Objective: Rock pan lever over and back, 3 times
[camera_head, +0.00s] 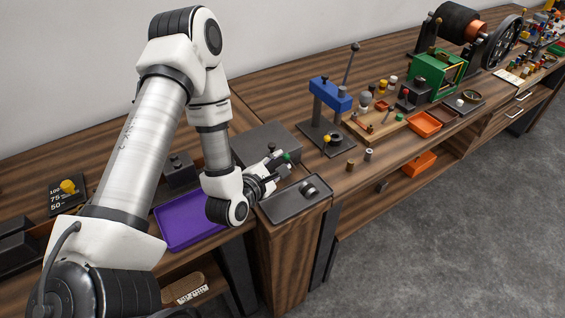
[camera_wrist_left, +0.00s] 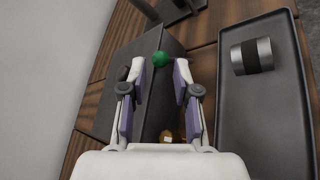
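A green ball knob (camera_head: 287,156), which I take to be the pan lever's end, sits at the dark grey box. It also shows in the left wrist view (camera_wrist_left: 160,58), centred just beyond my fingertips. My left gripper (camera_head: 279,163) is at the knob; its two fingers (camera_wrist_left: 160,76) are apart, with no visible contact on the knob. The lever's shaft is mostly hidden. My right gripper is out of view.
A dark tray (camera_head: 278,211) with a metal cylinder (camera_head: 309,190) lies close by the gripper. The grey box (camera_head: 262,137) is behind it. A purple tray (camera_head: 172,240) is left, and a blue-topped press (camera_head: 330,95) stands right. Two small cylinders stand near the front edge.

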